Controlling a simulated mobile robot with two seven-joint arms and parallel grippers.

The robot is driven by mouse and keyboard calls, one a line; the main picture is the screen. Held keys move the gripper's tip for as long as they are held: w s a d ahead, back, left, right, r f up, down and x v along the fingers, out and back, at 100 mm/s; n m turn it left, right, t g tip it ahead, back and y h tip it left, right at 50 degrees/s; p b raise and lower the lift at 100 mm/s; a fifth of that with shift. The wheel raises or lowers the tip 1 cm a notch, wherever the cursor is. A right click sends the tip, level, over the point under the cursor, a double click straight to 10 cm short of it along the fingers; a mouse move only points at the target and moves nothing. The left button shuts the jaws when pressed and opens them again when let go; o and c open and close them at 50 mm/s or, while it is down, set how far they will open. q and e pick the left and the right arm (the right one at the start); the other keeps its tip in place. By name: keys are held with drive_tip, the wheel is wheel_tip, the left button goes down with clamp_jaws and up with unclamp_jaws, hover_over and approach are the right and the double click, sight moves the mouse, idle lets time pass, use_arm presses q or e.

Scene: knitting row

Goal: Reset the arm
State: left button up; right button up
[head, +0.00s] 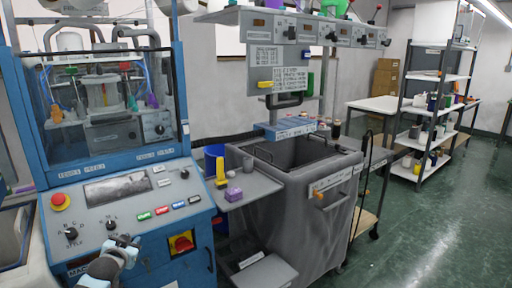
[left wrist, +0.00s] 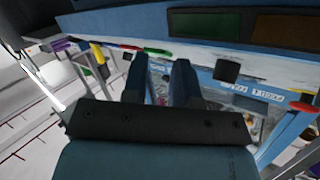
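My left gripper (head: 125,242) shows at the lower left of the head view, in front of the sloped control panel (head: 150,208) of a blue machine. Its tips appear close to a black knob (head: 112,224); I cannot tell whether they touch. In the left wrist view, the two dark fingers (left wrist: 160,75) stand apart with background showing between them, and nothing is held. My right gripper is in neither view.
The panel has a red button (head: 60,202) and a red-yellow switch (head: 182,242). A side shelf holds a purple block (head: 234,194). A grey bin cart (head: 290,205) stands right of the machine. Green floor (head: 440,220) is clear at right.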

use_arm(q)
drive_tip(key=s+d+f+g+h+b, duration=0.1)
drive_tip(key=s+d+f+b, duration=0.1)
drive_tip(key=s+d+f, duration=0.45)
drive_tip(key=s+d+f+g+h+b, duration=0.15)
drive_tip(key=s+d+f, duration=0.25)
drive_tip(key=s+f, duration=0.55)
drive_tip(key=s+d+f+h+b, duration=0.15)
drive_tip(key=s+d+f, duration=0.3)
drive_tip(key=s, duration=0.75)
drive_tip(key=s+d+g+b, duration=0.1)
drive_tip(key=s+d+b, duration=0.35)
drive_tip(key=s, duration=0.85)
use_arm(e)
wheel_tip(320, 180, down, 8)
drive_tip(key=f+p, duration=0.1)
drive_tip(key=p, duration=0.1)
use_arm(q)
wheel_tip(320, 180, up, 17)
drive_tip(key=s+p, duration=0.1)
drive_tip(key=p, duration=2.4)
drive_tip(key=shift+s+a+g, duration=0.15)
drive_tip(key=shift+a+g, duration=0.2)
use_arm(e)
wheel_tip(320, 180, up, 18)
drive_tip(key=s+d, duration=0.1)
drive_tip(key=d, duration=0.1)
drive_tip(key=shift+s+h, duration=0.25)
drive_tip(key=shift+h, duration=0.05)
